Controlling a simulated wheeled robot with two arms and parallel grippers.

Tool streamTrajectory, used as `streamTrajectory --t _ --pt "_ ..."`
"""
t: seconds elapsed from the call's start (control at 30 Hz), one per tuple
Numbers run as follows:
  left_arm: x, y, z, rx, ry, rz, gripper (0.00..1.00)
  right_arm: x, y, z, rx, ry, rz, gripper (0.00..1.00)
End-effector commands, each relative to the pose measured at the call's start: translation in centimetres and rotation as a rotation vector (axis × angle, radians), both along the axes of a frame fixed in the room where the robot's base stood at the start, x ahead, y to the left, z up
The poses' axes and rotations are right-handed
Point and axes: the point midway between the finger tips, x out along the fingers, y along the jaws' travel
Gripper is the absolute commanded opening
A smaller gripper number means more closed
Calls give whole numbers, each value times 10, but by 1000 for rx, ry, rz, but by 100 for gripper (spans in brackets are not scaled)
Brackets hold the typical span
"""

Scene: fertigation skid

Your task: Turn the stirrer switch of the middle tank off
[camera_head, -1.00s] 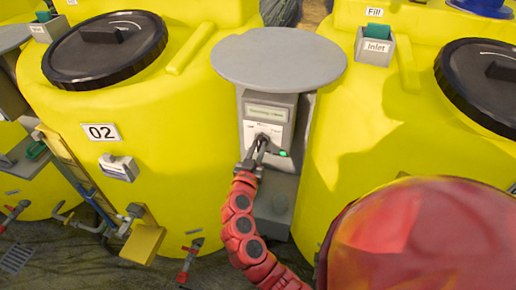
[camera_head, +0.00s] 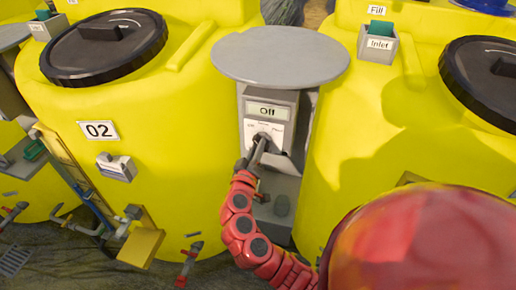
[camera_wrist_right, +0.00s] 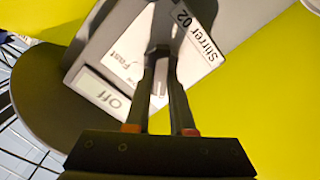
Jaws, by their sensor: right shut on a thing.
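The stirrer control box (camera_head: 268,120) stands between two yellow tanks, under a round grey top. Its wrist-view label reads "Stirrer 02" (camera_wrist_right: 196,32). The display (camera_head: 267,111) reads "Off", also in the wrist view (camera_wrist_right: 102,92). My right gripper (camera_head: 262,140) is shut on the switch knob (camera_wrist_right: 162,50) on the box's white panel; its fingers hide most of the knob. In the wrist view the panel (camera_wrist_right: 138,58) shows the word "Fast" beside the fingers. The tank marked 02 (camera_head: 160,130) is left of the box. My left gripper is not in view.
A grey round plate (camera_head: 280,54) overhangs the box. Another yellow tank (camera_head: 345,150) with an "Inlet" box (camera_head: 377,45) stands to the right. Pipes and a valve (camera_head: 188,262) are low in front of tank 02.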

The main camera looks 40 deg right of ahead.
Motion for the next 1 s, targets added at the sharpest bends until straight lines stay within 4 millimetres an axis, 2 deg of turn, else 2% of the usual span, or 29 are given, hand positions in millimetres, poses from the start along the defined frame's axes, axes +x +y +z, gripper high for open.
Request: streamTrajectory --t 0.7,0.73,0.8,0.9,1.0 --pt "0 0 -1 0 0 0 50 1 1 -2 -53 66 3 0" --pt "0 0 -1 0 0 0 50 1 1 -2 -53 66 3 25" --pt "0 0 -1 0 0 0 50 1 1 -1 -52 64 2 38" --pt "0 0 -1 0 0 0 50 1 1 -1 -53 64 1 52" --pt "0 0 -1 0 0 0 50 1 0 -1 -53 64 1 52"
